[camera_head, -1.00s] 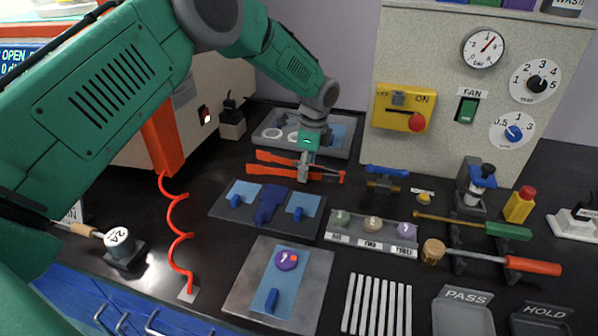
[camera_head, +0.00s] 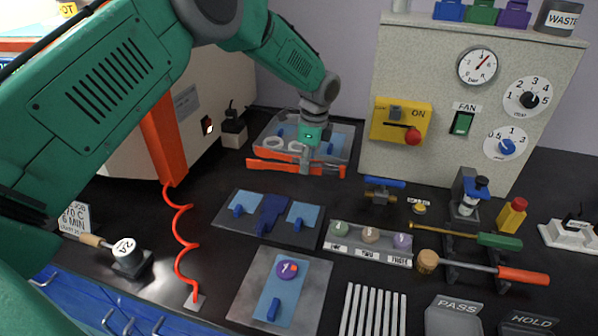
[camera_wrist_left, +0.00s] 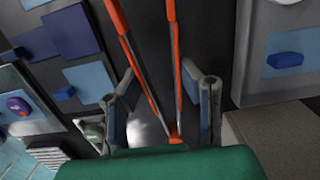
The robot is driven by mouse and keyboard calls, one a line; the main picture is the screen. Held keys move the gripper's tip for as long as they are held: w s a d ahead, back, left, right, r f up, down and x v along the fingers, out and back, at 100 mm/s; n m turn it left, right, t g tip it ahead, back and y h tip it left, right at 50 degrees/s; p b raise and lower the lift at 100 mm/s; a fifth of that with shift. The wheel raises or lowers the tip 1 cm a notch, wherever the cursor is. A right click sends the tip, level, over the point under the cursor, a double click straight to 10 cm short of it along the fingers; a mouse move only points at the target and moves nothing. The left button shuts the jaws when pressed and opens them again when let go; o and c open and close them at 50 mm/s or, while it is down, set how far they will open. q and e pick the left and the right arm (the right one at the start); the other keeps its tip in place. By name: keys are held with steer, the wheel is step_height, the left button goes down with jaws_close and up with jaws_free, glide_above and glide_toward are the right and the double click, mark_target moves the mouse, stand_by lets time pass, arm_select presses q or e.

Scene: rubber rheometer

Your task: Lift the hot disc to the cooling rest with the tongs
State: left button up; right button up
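The orange-handled tongs (camera_head: 270,168) lie on the dark bench in front of a grey tray. My left gripper (camera_head: 305,168) is down over their middle. In the left wrist view the two orange tong arms (camera_wrist_left: 176,70) pass between the spread fingers of this gripper (camera_wrist_left: 160,105), with gaps visible beside them. The purple disc with an orange mark (camera_head: 287,269), which looks like the hot disc, lies on a blue sheet on a grey metal plate (camera_head: 250,290). A rack of white bars (camera_head: 373,310), apparently the cooling rest, stands to its right. My right gripper is out of view.
Blue sheets on a dark plate (camera_head: 222,222) lie between the tongs and disc. The grey tray (camera_head: 345,140) is behind the tongs. A labelled disc holder (camera_head: 368,250), a brass valve (camera_head: 380,195) and handled tools (camera_head: 490,268) stand right. A red coiled cord (camera_head: 180,240) hangs left.

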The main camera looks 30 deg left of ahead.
arm_select(q)
step_height(320, 180, up, 8)
steer(key=p, duration=0.5)
steer(key=shift+d+f, duration=0.2)
steer(key=shift+f, duration=0.05)
steer(key=shift+f, duration=0.1)
steer(key=s+d+r+n+t+h+p, duration=0.1)
steer(key=s+d+r+t+h+p, duration=0.1)
steer(key=s+d+p, duration=0.5)
steer(key=s+d+r+n+t+h+p, duration=0.2)
steer(key=s+d+r+h+p, duration=0.3)
steer(key=s+d, duration=0.6)
step_height(320, 180, up, 2)
steer(key=shift+s+r+h+p, duration=0.1)
steer(key=shift+s+h+p, duration=0.2)
steer(key=shift+s+p, duration=0.9)
